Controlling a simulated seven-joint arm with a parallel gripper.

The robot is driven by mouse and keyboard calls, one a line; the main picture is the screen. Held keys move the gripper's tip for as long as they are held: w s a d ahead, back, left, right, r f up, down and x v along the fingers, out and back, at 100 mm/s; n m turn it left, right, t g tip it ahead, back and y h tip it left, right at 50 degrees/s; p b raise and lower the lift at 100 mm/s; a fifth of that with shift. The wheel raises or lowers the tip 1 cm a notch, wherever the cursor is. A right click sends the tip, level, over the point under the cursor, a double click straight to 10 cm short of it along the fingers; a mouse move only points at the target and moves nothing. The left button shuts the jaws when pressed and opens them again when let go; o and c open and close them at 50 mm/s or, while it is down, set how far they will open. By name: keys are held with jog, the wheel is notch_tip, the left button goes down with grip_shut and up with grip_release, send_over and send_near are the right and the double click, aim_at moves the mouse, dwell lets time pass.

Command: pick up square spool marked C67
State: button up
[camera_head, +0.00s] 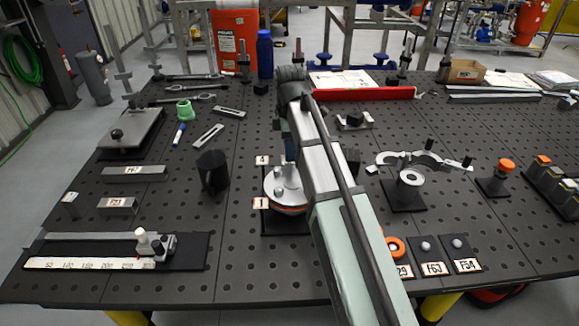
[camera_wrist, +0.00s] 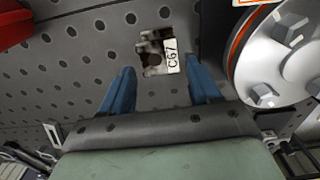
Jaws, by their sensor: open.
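The square spool marked C67 (camera_wrist: 152,50) is a small metal piece with a white label. It lies on the dark perforated table, ahead of and between my fingertips in the wrist view. In the head view, a small grey piece with a pale tag (camera_head: 353,121) just right of my arm seems to be the same spool; its marking is too small to read there. My gripper (camera_wrist: 160,68) is open, with two blue fingers spread and nothing between them touching the spool. In the head view my arm mostly hides the gripper.
A round silver flange with an orange edge (camera_wrist: 280,55) stands close to the right finger; it also shows in the head view (camera_head: 283,187). A red bar (camera_head: 370,94) lies behind the spool. Table right of the spool is partly clear.

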jog(key=shift+f, duration=2.75)
jog(key=c, duration=0.8)
